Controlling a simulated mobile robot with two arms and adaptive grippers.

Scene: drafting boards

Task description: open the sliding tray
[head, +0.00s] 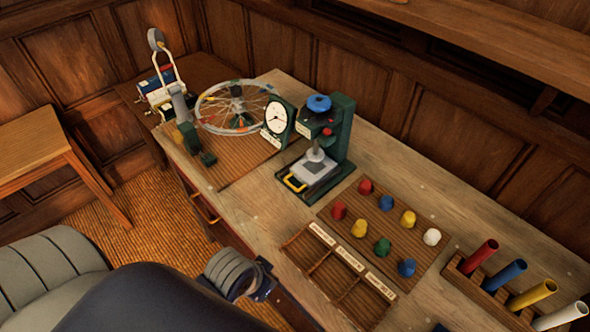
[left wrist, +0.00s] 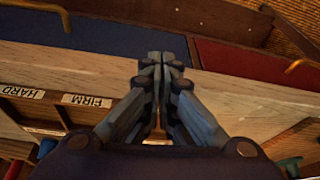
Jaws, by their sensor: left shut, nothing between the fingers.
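A dark green press (head: 340,135) with a blue knob stands on the bench in the head view. At its base is a pale plate (head: 318,172) with a yellow loop handle (head: 294,183) at the front; this looks like the sliding tray. It sits under the press column. My left gripper (head: 262,284) is low at the bench's front edge, apart from the press and nearer the camera. In the left wrist view its fingers (left wrist: 163,62) are together and empty, over the bench edge and drawer fronts. The press is not in that view. My right gripper is not in view.
A blue drawer front (left wrist: 110,48) and a red drawer front (left wrist: 240,68) are below the bench edge. A compartment tray with labels (head: 308,252), several coloured knobs (head: 383,247) and a rack of tubes (head: 490,297) lie right of the press. A clock (head: 279,119) and wheel (head: 240,107) stand left.

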